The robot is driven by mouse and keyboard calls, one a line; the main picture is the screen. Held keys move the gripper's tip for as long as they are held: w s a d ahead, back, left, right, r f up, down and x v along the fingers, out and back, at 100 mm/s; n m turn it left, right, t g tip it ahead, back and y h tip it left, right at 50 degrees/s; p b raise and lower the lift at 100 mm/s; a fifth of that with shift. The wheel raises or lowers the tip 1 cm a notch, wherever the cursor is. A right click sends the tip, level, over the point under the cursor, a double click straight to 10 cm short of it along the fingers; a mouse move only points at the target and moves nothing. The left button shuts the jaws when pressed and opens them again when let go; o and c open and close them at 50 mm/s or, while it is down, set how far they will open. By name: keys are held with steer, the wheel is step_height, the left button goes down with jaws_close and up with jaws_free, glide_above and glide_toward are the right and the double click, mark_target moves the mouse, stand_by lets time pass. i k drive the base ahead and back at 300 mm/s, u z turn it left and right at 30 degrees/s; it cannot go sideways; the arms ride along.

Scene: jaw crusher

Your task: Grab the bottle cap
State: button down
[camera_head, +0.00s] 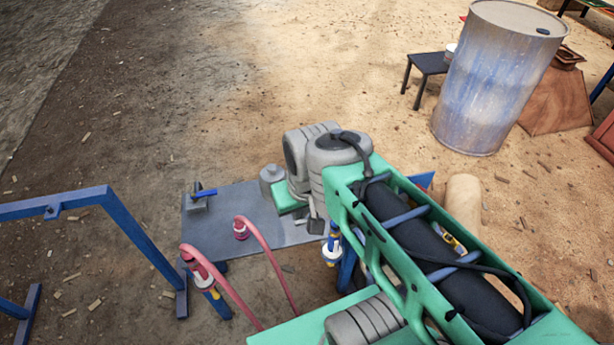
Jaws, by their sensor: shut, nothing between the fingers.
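I cannot make out a bottle cap with certainty. A grey metal table (236,236) stands left of my arm. Whether that top is a cap I cannot tell. My gripper cannot be made out; the arm covers that area.
A small vise-like tool with a blue part (200,197) sits at the table's left edge. A blue metal frame (135,235) stands left. Open dirt ground lies beyond the table.

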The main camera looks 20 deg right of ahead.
mark_target(271, 174)
steer(key=u, duration=0.8)
steer(key=i, duration=0.5)
steer(key=u, duration=1)
